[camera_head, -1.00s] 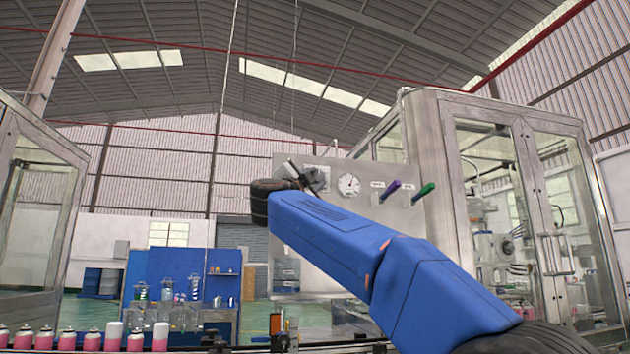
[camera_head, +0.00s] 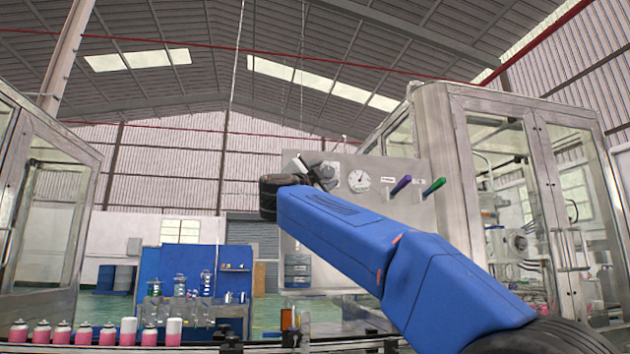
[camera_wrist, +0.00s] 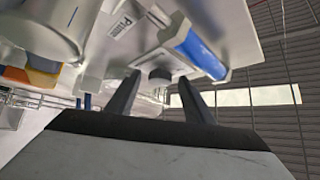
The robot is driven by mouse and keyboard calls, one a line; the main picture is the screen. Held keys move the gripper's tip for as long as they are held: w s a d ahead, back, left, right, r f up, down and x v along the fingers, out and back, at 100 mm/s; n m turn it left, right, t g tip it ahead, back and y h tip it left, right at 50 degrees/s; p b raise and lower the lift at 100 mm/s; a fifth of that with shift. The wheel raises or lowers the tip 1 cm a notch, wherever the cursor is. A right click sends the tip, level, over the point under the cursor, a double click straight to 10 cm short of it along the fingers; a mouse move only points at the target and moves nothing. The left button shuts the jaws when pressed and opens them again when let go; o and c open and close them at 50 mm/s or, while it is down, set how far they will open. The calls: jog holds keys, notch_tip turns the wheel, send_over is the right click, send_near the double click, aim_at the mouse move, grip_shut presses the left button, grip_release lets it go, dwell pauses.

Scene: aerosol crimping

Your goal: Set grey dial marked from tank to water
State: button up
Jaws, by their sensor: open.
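My gripper (camera_wrist: 160,77) is open, its two dark fingers apart on either side of a small dark round knob (camera_wrist: 160,74) on a pale plate. This knob appears to be the grey dial; its pointer and markings cannot be read. I cannot tell whether the fingers touch it. In the head view my gripper (camera_head: 320,173) is at the upper left of the grey metal panel (camera_head: 408,220), left of the white gauge, and covers the dial there.
A blue handle (camera_wrist: 203,52) is close beside the right finger in the wrist view. Right of the gauge (camera_head: 359,180) are a purple lever (camera_head: 401,184) and a green lever (camera_head: 433,187). A glazed metal cabinet (camera_head: 530,200) stands at the right. Pink cans (camera_head: 62,333) line the lower left.

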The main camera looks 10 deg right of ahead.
jog(key=v, duration=1.7)
jog(key=shift+d+f, duration=0.1)
